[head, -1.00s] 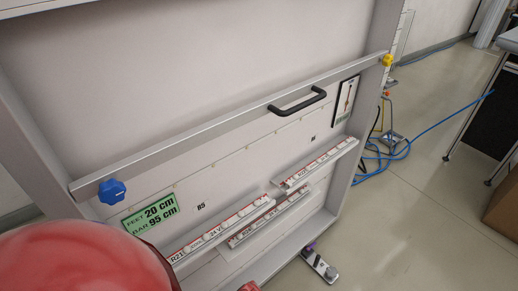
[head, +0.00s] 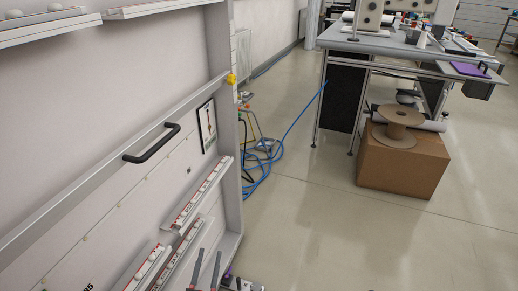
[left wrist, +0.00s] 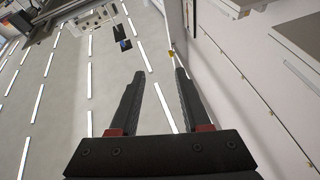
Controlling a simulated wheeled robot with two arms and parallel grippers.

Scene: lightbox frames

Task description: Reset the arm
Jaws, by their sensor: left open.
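My left gripper (head: 205,270) shows at the bottom edge of the head view, with its two dark fingers pointing up beside the lower rails of the lightbox frame. In the left wrist view the fingers of the left gripper (left wrist: 160,75) are spread apart with nothing between them. My right gripper is in neither view. The grey lightbox frame (head: 216,50) stands upright on the left. Its slanting crossbar (head: 90,190) carries a black handle (head: 152,144) and a yellow knob (head: 231,79).
Labelled rails (head: 197,195) jut from the lower panel near the left gripper. Blue cable (head: 262,170) lies on the floor beyond the frame. A cardboard box (head: 400,165) bearing a spool (head: 397,118) stands at right by a workbench (head: 375,43). The floor at lower right is clear.

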